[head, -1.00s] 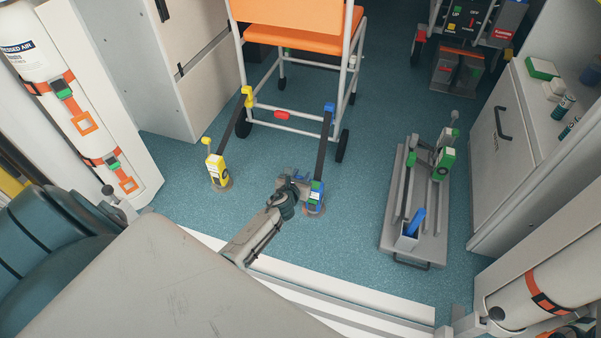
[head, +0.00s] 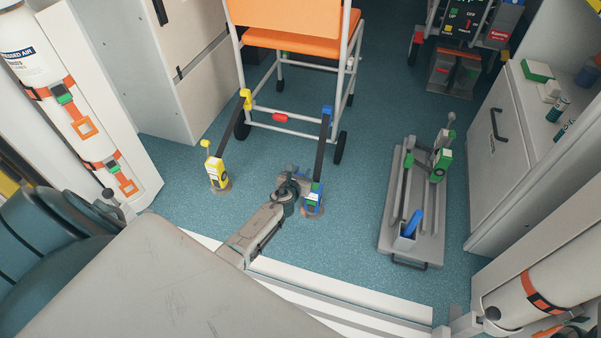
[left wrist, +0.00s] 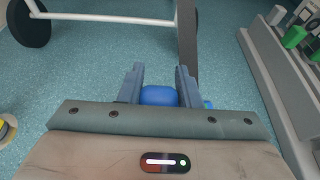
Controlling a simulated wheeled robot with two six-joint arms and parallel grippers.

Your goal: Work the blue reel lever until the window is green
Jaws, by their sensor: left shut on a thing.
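The blue reel (head: 313,197) stands on the floor, with a dark strap (head: 321,145) running up from it to a blue hook (head: 327,110) on the orange chair's frame. My left gripper (head: 302,185) is at the reel from its left side. In the left wrist view the fingers (left wrist: 160,90) are shut on a blue rounded lever end (left wrist: 158,96). The reel's window shows as a small pale and green patch in the head view, too small to read surely. My right gripper is not in view.
The orange chair (head: 290,40) stands behind the reel. A yellow reel (head: 217,170) with its own strap is to the left. A grey rail plate (head: 433,225) with green parts and a blue piece lies to the right. Blue floor is clear between.

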